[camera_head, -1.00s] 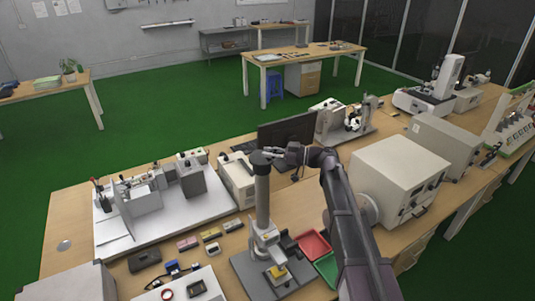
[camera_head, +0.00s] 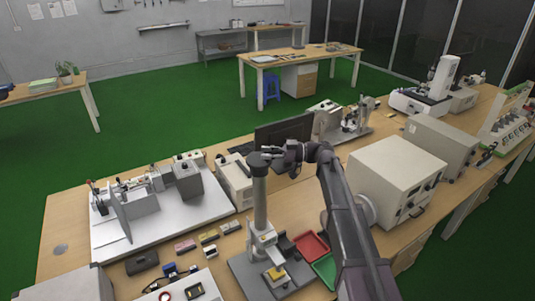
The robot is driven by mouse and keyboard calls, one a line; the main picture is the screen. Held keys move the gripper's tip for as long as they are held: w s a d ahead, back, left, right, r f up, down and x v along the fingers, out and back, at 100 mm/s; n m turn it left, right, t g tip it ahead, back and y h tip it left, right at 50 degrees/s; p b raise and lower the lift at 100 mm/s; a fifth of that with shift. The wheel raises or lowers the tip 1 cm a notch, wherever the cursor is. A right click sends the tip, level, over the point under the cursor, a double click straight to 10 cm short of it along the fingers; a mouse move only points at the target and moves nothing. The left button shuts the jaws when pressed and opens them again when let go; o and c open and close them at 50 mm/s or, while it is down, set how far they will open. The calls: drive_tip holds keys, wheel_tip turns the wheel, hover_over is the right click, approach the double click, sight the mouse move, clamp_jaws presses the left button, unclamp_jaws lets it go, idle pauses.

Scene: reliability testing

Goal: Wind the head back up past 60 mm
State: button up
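A test stand with an upright grey column (camera_head: 260,205) stands near the front of the bench, on a dark grey base plate (camera_head: 245,277). A dark round cap or knob (camera_head: 258,158) tops the column. The white head (camera_head: 264,243) sits low on the column, just above a small yellow piece (camera_head: 275,273) on the base. My gripper (camera_head: 268,151) is at the column's top, its fingers at or beside the dark cap. The view is too small to tell whether the fingers touch or grip it. No scale reading is legible.
A red tray (camera_head: 310,246) and a green tray (camera_head: 325,268) lie right of the stand, close under my arm. A large beige box instrument (camera_head: 395,178) stands to the right. A monitor (camera_head: 284,140) is behind my gripper. A white-based apparatus (camera_head: 160,210) fills the left.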

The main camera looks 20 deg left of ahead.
drive_tip(key=shift+d, duration=0.1)
idle(0.3)
drive_tip(key=v, duration=1.2)
idle(0.3)
drive_tip(key=s+d+f+m+t+h+b, duration=0.2)
drive_tip(key=s+d+f+m+h+b, duration=0.3)
drive_tip(key=f, duration=0.5)
drive_tip(key=s+d+f+m+t+h+b, duration=0.25)
drive_tip(key=s+d+f+m, duration=0.35)
drive_tip(key=f, duration=0.5)
drive_tip(key=s+d+f+m+h+b, duration=0.4)
drive_tip(key=s+d+f+m, duration=0.1)
drive_tip(key=d, duration=0.5)
drive_tip(key=s+d+f+m+t+h+b, duration=0.1)
drive_tip(key=s+d+f+m+h+b, duration=0.3)
drive_tip(key=d+f, duration=0.4)
drive_tip(key=s+d+m+h, duration=0.1)
drive_tip(key=d, duration=0.1)
drive_tip(key=shift+d+m, duration=0.25)
drive_tip(key=shift+m, duration=0.15)
drive_tip(key=shift+h, duration=0.25)
drive_tip(key=shift+c, duration=0.3)
